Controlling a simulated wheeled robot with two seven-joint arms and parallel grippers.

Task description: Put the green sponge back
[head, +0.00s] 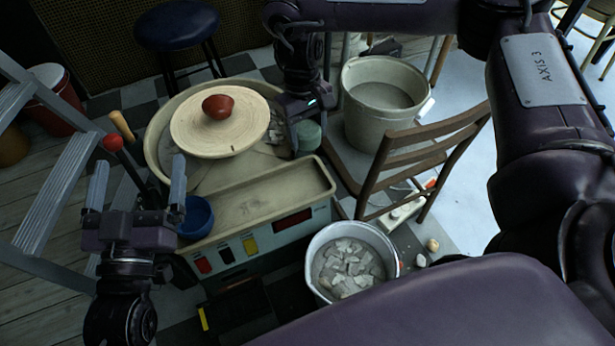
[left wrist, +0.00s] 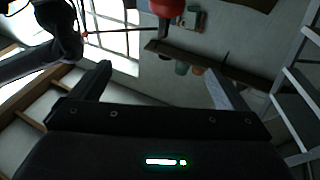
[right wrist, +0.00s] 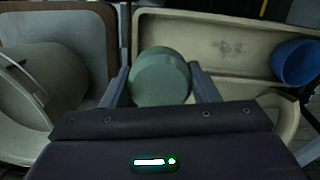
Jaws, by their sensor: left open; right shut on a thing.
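The green sponge (head: 309,135) is a round, dull green piece at the right side of the potter's wheel basin. In the right wrist view the sponge (right wrist: 160,77) sits between the two fingers. My right gripper (head: 298,134) is shut on it, at the right edge of the basin (head: 160,122) near the corner of the cream tray (head: 262,196). Whether the sponge touches anything beneath is hidden. My left gripper (head: 136,188) is open and empty, raised at the left, pointing up. In the left wrist view the left gripper (left wrist: 160,85) has nothing between its fingers.
A reddish-brown clay lump (head: 219,106) sits on the wheel head (head: 185,132). A blue bowl (head: 197,217) is at the tray's left end. A large bucket (head: 382,125) stands on a wooden chair (head: 425,150) at right. A bucket of pale chunks (head: 313,259) stands in front; a stepladder (head: 55,187) is left.

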